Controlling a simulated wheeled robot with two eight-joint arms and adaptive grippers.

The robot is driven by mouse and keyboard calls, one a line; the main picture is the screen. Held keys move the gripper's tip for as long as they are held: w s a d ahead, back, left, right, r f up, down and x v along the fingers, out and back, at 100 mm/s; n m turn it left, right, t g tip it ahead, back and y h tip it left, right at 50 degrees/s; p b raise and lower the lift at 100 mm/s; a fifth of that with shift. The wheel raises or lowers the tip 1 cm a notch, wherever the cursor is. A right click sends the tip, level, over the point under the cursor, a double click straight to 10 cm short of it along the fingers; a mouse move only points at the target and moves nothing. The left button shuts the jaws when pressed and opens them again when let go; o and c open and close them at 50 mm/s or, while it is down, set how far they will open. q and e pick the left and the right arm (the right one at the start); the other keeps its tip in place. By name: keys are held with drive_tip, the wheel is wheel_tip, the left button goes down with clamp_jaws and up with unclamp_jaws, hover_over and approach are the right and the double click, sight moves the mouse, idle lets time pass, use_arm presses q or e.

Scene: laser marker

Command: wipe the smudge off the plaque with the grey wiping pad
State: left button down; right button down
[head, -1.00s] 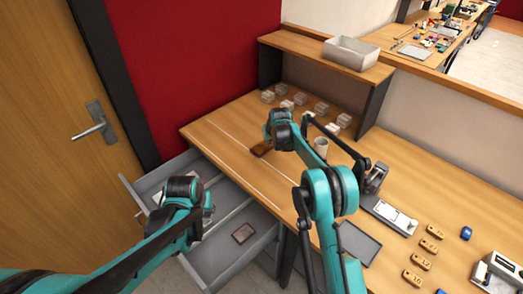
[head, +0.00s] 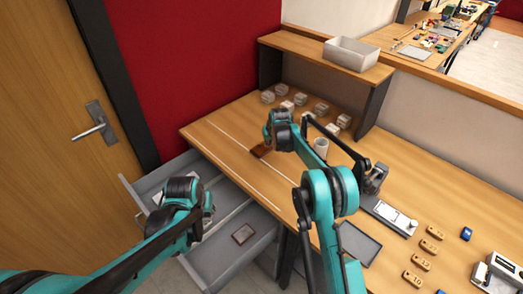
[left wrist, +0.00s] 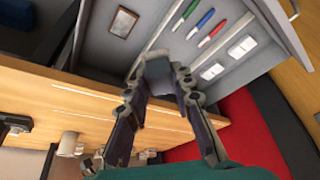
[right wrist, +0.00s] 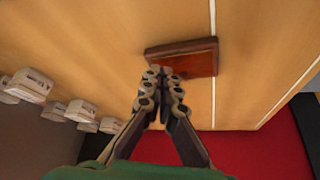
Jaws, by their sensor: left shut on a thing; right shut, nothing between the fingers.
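A reddish-brown wooden plaque (head: 261,151) lies on the desk near its left front edge. It also shows in the right wrist view (right wrist: 187,60), just beyond my right fingertips. I cannot make out a smudge on it. My right gripper (right wrist: 164,76) is shut and empty, with its tips close to the plaque's near edge; I cannot tell whether they touch. My left gripper (left wrist: 160,88) is shut on the grey wiping pad (left wrist: 157,68), over the open drawer. In the head view, my left gripper's tips and the pad are hidden by the arm.
The open grey drawer (head: 215,262) holds a brown-framed piece (head: 243,234), several coloured pens (left wrist: 195,20) and white cards. A shelf (head: 325,55) rises at the back.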

sight(269, 149)
use_arm(q)
drive_tip(key=shift+f+b, duration=0.35)
use_arm(e)
drive_tip(key=shift+f, duration=0.55)
